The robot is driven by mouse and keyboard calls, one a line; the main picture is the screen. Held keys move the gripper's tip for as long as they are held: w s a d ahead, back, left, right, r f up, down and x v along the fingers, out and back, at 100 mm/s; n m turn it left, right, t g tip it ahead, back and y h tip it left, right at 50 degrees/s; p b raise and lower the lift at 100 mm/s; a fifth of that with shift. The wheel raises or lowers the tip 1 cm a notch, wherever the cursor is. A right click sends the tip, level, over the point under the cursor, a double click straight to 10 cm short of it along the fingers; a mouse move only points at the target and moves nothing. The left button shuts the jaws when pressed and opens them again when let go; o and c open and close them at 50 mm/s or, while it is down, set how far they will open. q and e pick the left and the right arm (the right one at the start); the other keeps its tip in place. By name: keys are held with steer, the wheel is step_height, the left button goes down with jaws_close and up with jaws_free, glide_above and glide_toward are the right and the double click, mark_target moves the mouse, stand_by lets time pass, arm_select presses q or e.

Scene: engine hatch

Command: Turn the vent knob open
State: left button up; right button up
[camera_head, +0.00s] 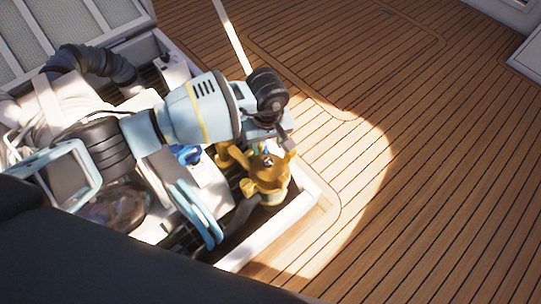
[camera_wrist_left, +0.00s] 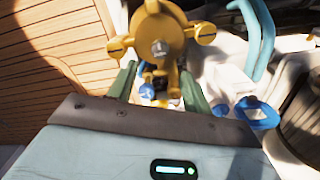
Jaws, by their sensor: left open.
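My left gripper (camera_head: 278,138) reaches in from the left over a gold-coloured metal fitting (camera_head: 268,172) near the hatch corner. In the left wrist view the gripper (camera_wrist_left: 158,72) is open, its two greenish fingers apart, with the lower part of the gold fitting (camera_wrist_left: 160,32) between or just beyond them. I cannot tell whether they touch it. A small blue part shows between the fingers there. A blue knob (camera_head: 186,154) sits left of the gold fitting; a blue knob also shows right of the fingers in the wrist view (camera_wrist_left: 256,112). I cannot tell which part is the vent knob. My right gripper is not in view.
The open engine hatch has a white rim (camera_head: 300,205). Inside are a light-blue hose or handle (camera_head: 195,212), a black corrugated hose (camera_head: 95,60) and white machinery. A thin pale strut (camera_head: 232,38) rises behind my arm. Clear wooden deck (camera_head: 440,170) lies to the right.

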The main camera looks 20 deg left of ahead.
mark_target(268, 161)
arm_select(q)
steer(key=shift+s+d+f, duration=0.1)
steer(key=shift+f, duration=0.4)
step_height(268, 161, down, 7)
steer(key=b, duration=0.2)
steer(key=shift+r+b, duration=0.1)
steer(key=shift+b, duration=0.25)
steer(key=shift+c, duration=0.3)
steer(key=c, duration=0.9)
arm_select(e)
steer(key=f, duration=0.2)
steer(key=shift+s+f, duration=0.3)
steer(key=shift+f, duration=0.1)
